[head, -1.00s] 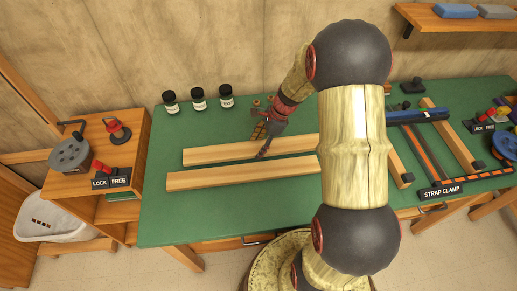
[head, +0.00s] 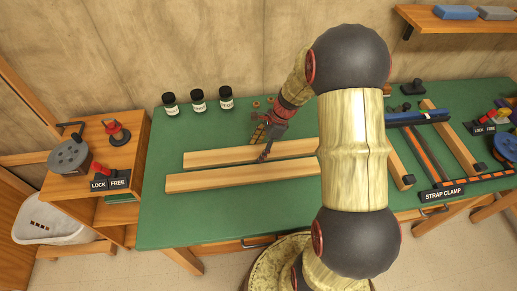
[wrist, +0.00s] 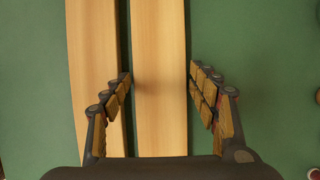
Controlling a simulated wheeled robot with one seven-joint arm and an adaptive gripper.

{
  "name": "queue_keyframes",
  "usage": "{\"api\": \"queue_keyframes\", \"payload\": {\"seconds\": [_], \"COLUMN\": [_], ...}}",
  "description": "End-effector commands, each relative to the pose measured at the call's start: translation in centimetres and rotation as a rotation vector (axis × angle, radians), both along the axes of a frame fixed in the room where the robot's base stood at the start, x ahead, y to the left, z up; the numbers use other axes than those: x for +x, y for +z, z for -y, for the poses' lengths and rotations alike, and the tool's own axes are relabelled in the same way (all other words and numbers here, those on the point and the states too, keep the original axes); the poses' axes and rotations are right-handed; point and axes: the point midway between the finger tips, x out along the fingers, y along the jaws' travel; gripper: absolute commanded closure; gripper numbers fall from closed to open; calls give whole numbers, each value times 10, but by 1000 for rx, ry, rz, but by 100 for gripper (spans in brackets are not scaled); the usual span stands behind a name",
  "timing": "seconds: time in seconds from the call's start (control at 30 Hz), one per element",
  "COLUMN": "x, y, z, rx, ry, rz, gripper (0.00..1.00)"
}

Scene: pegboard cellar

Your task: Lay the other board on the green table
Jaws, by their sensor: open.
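Two long pale wooden boards lie flat on the green table (head: 230,220), side by side with a narrow gap. In the head view the far board (head: 220,157) is behind the near board (head: 225,180); my arm hides their right ends. My gripper (head: 264,150) is over the far board, pointing down. In the wrist view my open gripper (wrist: 161,85) has its fingers on either side of one board (wrist: 159,60), with nothing gripped. The other board (wrist: 93,50) lies to the left, partly behind the left finger.
Several black jars (head: 198,100) stand behind the boards. A strap clamp with orange rails and a blue bar (head: 420,117) fills the table's right part. A wooden side stand (head: 85,150) with knobs is at left. The table's front left is clear.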

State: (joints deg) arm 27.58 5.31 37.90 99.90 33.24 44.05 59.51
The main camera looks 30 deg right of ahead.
Motion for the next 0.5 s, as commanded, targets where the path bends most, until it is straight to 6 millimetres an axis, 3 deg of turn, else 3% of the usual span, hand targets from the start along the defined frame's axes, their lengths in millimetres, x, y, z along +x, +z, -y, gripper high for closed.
{"api": "queue_keyframes", "payload": {"seconds": [0.5], "x": [-13], "y": [90], "z": [34], "rx": [-2], "ry": [-1], "rz": [2], "gripper": [40]}}
